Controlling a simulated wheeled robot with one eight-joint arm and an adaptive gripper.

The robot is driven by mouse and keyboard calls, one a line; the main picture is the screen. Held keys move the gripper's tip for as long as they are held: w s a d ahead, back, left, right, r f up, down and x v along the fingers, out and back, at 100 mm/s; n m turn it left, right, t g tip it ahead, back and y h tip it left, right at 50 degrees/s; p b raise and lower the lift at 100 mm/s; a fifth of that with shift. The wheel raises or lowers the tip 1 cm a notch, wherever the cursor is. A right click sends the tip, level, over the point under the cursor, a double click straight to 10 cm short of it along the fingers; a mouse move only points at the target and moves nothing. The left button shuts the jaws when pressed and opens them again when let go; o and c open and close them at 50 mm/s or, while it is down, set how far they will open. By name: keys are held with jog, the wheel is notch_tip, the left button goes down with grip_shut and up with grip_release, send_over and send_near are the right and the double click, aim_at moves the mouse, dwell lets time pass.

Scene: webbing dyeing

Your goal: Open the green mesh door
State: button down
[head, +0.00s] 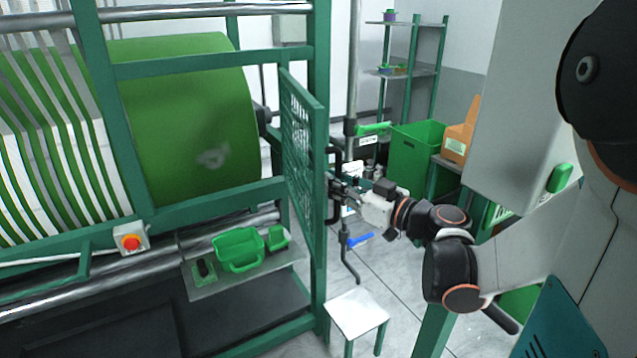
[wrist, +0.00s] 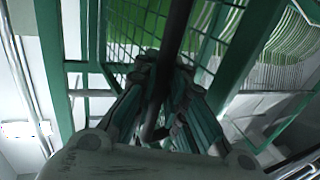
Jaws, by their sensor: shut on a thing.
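The green mesh door (head: 298,150) stands upright at the right end of the green machine frame, seen at a steep angle in the head view. A black bar handle (head: 333,205) is on its right side. My gripper (head: 336,185) is shut on this handle. In the wrist view the dark handle (wrist: 178,30) runs between the fingers of my gripper (wrist: 165,78), with the door's mesh (wrist: 133,25) behind it. I cannot tell how far the door stands open.
A large green roll (head: 190,110) is inside the machine. A shelf with green bins (head: 238,250) and a red emergency button (head: 131,242) are at its front. A white stool (head: 356,315) stands below my arm. A green crate (head: 415,150) is behind.

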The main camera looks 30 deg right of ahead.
jog(key=shift+s, duration=0.15)
jog(key=c, duration=1.8)
grip_release()
jog(key=shift+o, duration=1)
jog(key=shift+s, duration=0.15)
jog(key=v, duration=0.7)
jog(key=shift+d, duration=0.15)
jog(key=shift+s, duration=0.1)
